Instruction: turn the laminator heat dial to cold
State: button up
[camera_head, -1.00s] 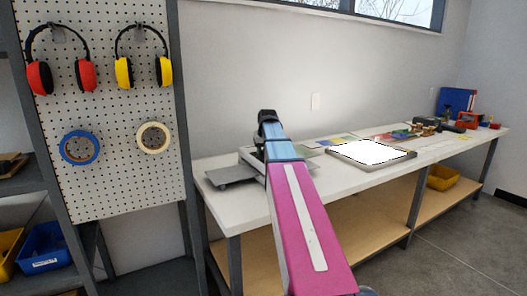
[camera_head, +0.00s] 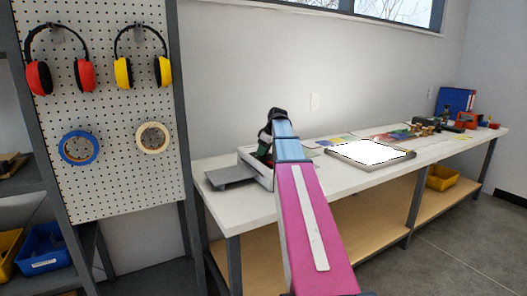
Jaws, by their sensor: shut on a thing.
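The laminator (camera_head: 257,171) stands at the left end of the white bench. Its pale body is partly behind my arm, and its grey tray (camera_head: 231,176) sticks out to the left. My gripper (camera_head: 264,156) points down at the laminator's body, below my dark wrist. The gripper is small here and its fingers are partly hidden. It is shut on a part of the laminator, at the heat dial. The dial itself and its setting cannot be made out.
The white bench (camera_head: 345,190) runs right along the wall. A bright framed light panel (camera_head: 370,153) lies right of my arm, with coloured sheets and small items beyond. A pegboard (camera_head: 115,185) with ear defenders and tape rolls stands at the left.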

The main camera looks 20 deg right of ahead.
jog(key=shift+n+g, duration=0.3)
jog(key=shift+n, duration=0.5)
jog(key=o, duration=0.9)
jog(key=v, duration=1)
jog(key=shift+d+r, duration=0.3)
jog(key=shift+d, duration=0.05)
jog(key=shift+s, duration=0.1)
